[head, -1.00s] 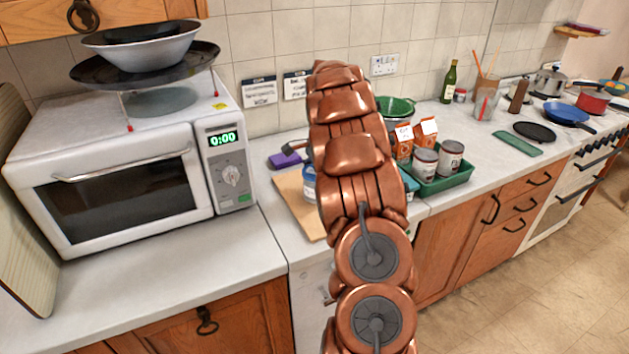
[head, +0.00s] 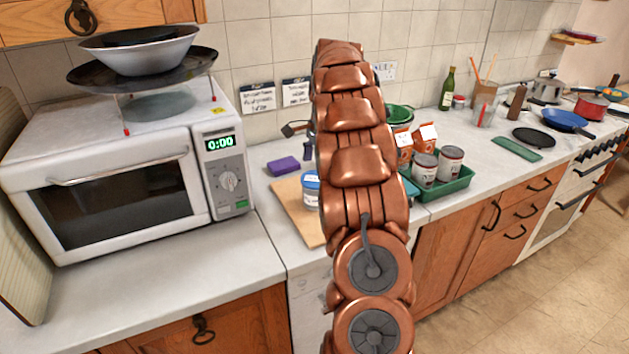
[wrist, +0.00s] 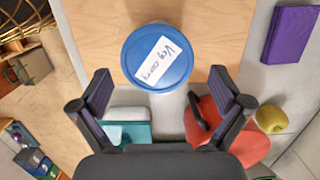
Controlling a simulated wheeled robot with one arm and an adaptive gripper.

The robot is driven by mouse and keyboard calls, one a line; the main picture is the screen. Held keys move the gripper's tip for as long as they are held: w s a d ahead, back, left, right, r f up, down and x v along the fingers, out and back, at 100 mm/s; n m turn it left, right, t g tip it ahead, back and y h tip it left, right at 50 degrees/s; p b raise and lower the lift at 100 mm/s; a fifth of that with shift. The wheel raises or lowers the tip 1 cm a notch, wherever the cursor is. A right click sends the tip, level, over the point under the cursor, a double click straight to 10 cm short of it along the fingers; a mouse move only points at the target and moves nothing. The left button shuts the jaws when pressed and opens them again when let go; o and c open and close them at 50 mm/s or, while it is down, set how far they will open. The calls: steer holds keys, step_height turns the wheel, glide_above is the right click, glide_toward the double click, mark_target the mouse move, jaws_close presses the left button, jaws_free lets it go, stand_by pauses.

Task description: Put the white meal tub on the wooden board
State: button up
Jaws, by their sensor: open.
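The white meal tub (head: 311,192) with a blue lid sits upright on the wooden board (head: 291,205), partly hidden behind my arm in the head view. In the wrist view the tub's blue lid (wrist: 157,57) carries a white handwritten label, and the tub stands near an edge of the board (wrist: 220,22). My gripper (wrist: 161,92) is open, its two fingers wide apart on either side of and short of the tub, touching nothing that I can see. In the head view only a dark part of my gripper shows left of my arm, above the counter.
A purple block (head: 284,165) lies beside the board. A microwave (head: 120,180) stands to the left. A green tray (head: 452,185) with tins and cartons is right of my arm. A red object (wrist: 228,125) and a teal item (wrist: 128,130) lie near the fingers in the wrist view.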

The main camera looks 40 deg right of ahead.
steer(key=shift+s+d+r+b, duration=0.1)
steer(key=shift+d+r+b, duration=0.05)
steer(key=shift+r, duration=0.8)
steer(key=shift+d+r+b, duration=0.1)
steer(key=shift+r+b, duration=0.1)
steer(key=shift+r, duration=0.75)
steer(key=shift+s+d+r+b, duration=0.1)
steer(key=shift+d+r+b, duration=0.05)
steer(key=shift+r, duration=0.8)
steer(key=shift+a, duration=0.15)
steer(key=s+a+n+g, duration=0.1)
steer(key=s+a+n, duration=0.35)
steer(key=a, duration=0.85)
steer(key=s+a+n, duration=0.4)
steer(key=a+n, duration=0.2)
steer(key=a, duration=0.7)
steer(key=s+a+f+n, duration=0.3)
steer(key=s+a, duration=0.1)
steer(key=s, duration=0.3)
steer(key=s+a+f+n+h, duration=0.1)
steer(key=s+a+f+n, duration=0.2)
steer(key=s, duration=0.4)
steer(key=s+a+f+n+g, duration=0.1)
steer(key=s+a+f+n, duration=0.1)
steer(key=s+a+n, duration=0.3)
steer(key=s, duration=0.3)
steer(key=shift+a+f+h, duration=0.3)
steer(key=shift+a+f, duration=0.1)
steer(key=shift+s, duration=0.1)
steer(key=shift+c, duration=0.3)
